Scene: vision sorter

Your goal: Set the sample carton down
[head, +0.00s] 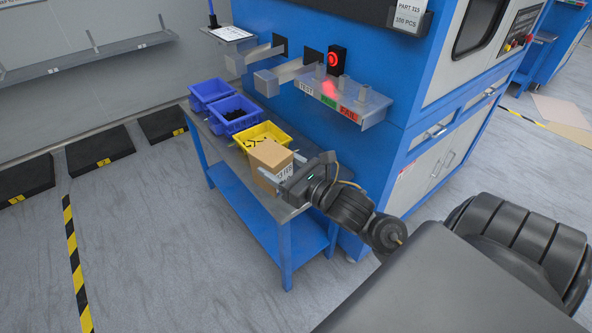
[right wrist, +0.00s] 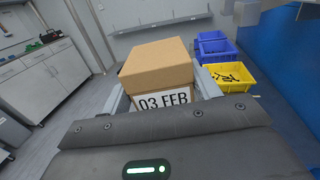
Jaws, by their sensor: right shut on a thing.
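The sample carton (head: 270,160) is a brown cardboard box with a white label. In the right wrist view the carton (right wrist: 157,65) shows the label "03 FEB" facing my wrist. My right gripper (head: 285,172) is shut on the carton, one finger along each side. In the head view the carton is at the near end of the blue side table (head: 290,213), beside the yellow bin. I cannot tell whether its bottom touches the table top. My left gripper is not in view.
A yellow bin (head: 248,137) with dark parts and two blue bins (head: 234,104) stand in a row behind the carton. The blue machine (head: 405,120) with metal chutes and a small labelled shelf (head: 343,101) borders the table on the right.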

